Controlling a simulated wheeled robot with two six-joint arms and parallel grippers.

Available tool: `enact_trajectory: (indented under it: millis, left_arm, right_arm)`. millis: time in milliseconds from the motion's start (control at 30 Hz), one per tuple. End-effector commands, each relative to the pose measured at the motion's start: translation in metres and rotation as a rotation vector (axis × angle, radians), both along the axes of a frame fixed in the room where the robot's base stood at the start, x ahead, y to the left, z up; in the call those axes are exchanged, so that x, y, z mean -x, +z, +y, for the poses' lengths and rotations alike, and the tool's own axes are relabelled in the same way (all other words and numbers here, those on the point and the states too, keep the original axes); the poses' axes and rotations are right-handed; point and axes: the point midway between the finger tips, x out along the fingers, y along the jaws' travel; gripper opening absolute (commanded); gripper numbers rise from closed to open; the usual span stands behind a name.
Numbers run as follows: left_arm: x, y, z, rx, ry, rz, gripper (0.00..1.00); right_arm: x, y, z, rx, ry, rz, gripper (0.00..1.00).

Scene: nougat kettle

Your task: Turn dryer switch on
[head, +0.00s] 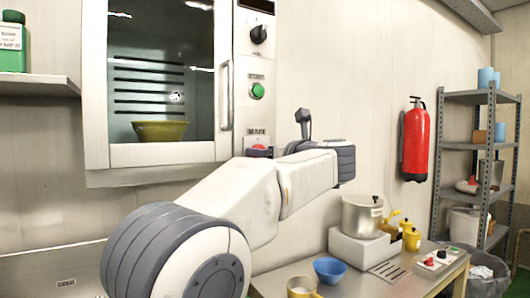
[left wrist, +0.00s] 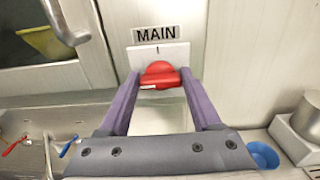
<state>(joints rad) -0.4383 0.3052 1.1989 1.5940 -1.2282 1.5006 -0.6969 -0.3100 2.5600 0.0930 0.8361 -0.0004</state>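The dryer (head: 150,155) is a pale wall cabinet with a glass door on the upper left of the head view. Its red main switch (left wrist: 160,75) sits on a white plate under a MAIN label in the left wrist view. The knob lies crosswise, with a pale mark at its lower left and a line on the plate above it. In the head view, my arm partly hides the red switch (head: 258,147). My left gripper (left wrist: 163,82) is open, its fingers apart on either side of the knob; contact is unclear. My right gripper is in neither view.
Above the switch are a green button (head: 257,91) and a black dial (head: 258,34). The door handle (head: 226,95) is left of them. A fire extinguisher (head: 415,141) hangs at right. A pot (head: 361,217) and blue bowl (head: 329,270) stand on the bench below.

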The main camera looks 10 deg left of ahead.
Motion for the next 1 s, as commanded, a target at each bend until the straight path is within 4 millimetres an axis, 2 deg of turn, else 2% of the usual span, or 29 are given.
enact_trajectory:
  millis: [467,1000]
  left_arm:
    - [-0.001,0.001,-0.001,-0.113,-0.001,0.115,0.09]
    - [-0.002,0.001,-0.002,-0.468,-0.001,0.47,0.09]
  right_arm:
    - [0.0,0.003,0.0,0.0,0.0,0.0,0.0]
    - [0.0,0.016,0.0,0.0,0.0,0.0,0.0]
